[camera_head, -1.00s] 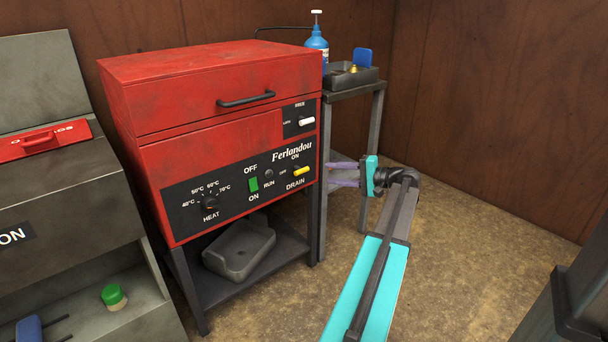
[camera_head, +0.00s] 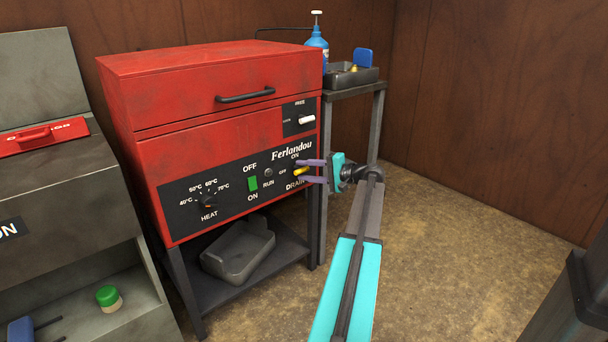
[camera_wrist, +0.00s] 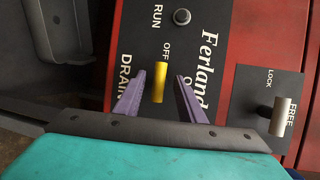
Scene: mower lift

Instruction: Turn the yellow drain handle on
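The yellow drain handle (camera_head: 300,171) is on the black front panel of the red Ferlandou machine (camera_head: 221,141). In the wrist view the yellow handle (camera_wrist: 160,82) lies lengthwise between my two purple fingers, with its far end near the OFF label and DRAIN beside it. My gripper (camera_head: 312,171) is open at the panel's right end, and its fingers (camera_wrist: 157,95) stand on either side of the handle with gaps visible. Whether the fingertips reach the panel is hard to tell.
A white lock lever (camera_head: 306,119) sits above, on its own small panel. A green switch (camera_head: 252,184) and heat knob (camera_head: 208,201) are further left. A side table (camera_head: 352,91) with a blue bottle (camera_head: 316,44) stands behind my gripper.

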